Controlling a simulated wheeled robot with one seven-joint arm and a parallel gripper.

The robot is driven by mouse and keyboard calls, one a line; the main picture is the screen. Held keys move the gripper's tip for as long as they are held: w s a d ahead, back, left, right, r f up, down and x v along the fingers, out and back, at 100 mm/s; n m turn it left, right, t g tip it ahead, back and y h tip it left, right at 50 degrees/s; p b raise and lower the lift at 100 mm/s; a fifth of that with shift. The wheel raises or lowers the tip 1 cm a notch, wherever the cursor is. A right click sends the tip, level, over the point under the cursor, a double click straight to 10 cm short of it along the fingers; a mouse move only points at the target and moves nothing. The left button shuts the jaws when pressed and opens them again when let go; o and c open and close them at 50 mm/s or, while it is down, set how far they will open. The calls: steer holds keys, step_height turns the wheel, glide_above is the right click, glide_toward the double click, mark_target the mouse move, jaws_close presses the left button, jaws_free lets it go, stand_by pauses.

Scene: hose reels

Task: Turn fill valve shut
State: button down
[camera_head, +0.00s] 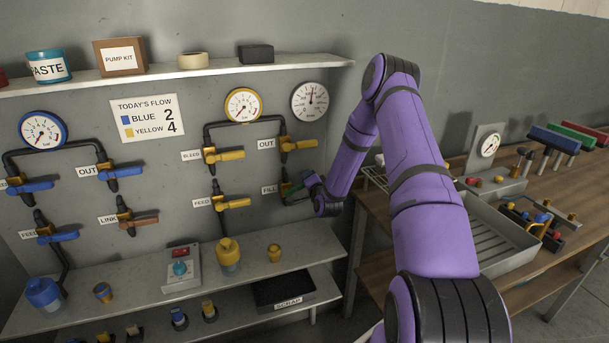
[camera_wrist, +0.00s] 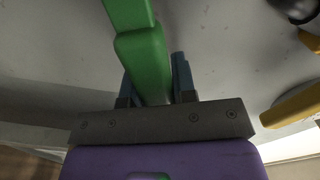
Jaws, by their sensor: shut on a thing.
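The fill valve's green handle (camera_head: 293,191) shows beside the FILL label (camera_head: 268,190) on the wall, partly hidden by my gripper. My gripper (camera_head: 305,187) reaches it from the right. In the wrist view the green handle (camera_wrist: 146,62) runs down between the two bluish fingers of my gripper (camera_wrist: 154,80). The fingers are shut on the handle, one on each side. The valve's body is mostly hidden behind the gripper and cannot be made out clearly.
Yellow-handled OUT (camera_head: 299,144), BLEED (camera_head: 229,154) and FEED (camera_head: 233,203) valves sit close by on black pipes. A yellow-rimmed gauge (camera_head: 243,105) hangs above. A metal shelf (camera_head: 130,255) runs below, and a wooden bench (camera_head: 385,225) stands right.

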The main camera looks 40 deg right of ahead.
steer(key=shift+s+d+f+m, duration=0.1)
steer(key=shift+d+f+m, duration=0.1)
steer(key=shift+f+m, duration=0.95)
steer(key=shift+s+d+f+m, duration=0.1)
steer(key=shift+d+f+m, duration=0.05)
steer(key=shift+f+m, duration=1)
steer(key=shift+r+m, duration=0.2)
steer(key=shift+m, duration=0.1)
steer(key=c, duration=0.9)
jaws_free()
steer(key=v, duration=1)
steer(key=shift+s+a, duration=0.1)
steer(key=shift+s, duration=0.25)
steer(key=shift+r, duration=0.1)
